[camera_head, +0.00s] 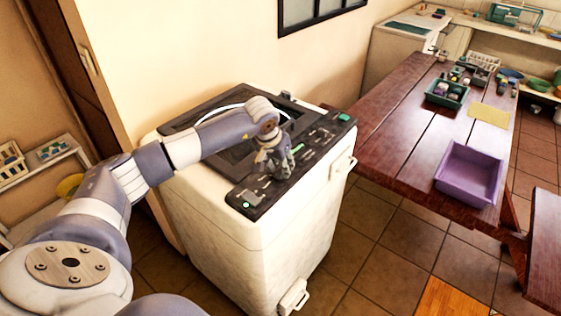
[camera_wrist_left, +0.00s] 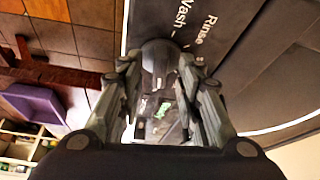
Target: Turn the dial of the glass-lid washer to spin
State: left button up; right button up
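The white washer (camera_head: 265,240) stands against the wall, with a dark control panel (camera_head: 312,150) along the edge of its top. My left gripper (camera_head: 272,172) reaches down onto this panel and hides the dial in the head view. In the left wrist view, the dark rounded dial (camera_wrist_left: 160,58) sits between the two fingertips of my left gripper (camera_wrist_left: 158,68), which appear to meet it on both sides. The labels Wash and Rinse show beside the dial. Its pointer cannot be made out, and the Spin label cannot be read. My right gripper is not in view.
A wooden table (camera_head: 390,125) stands to the right of the washer, with a purple bin (camera_head: 470,172), a green tray (camera_head: 447,93) and a yellow cloth (camera_head: 489,116) on it. A low shelf (camera_head: 45,165) is at left. Tiled floor is open between washer and table.

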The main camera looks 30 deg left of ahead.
pick_arm(q)
jog(key=shift+f, duration=0.25)
jog(key=shift+c, duration=0.4)
grip_shut()
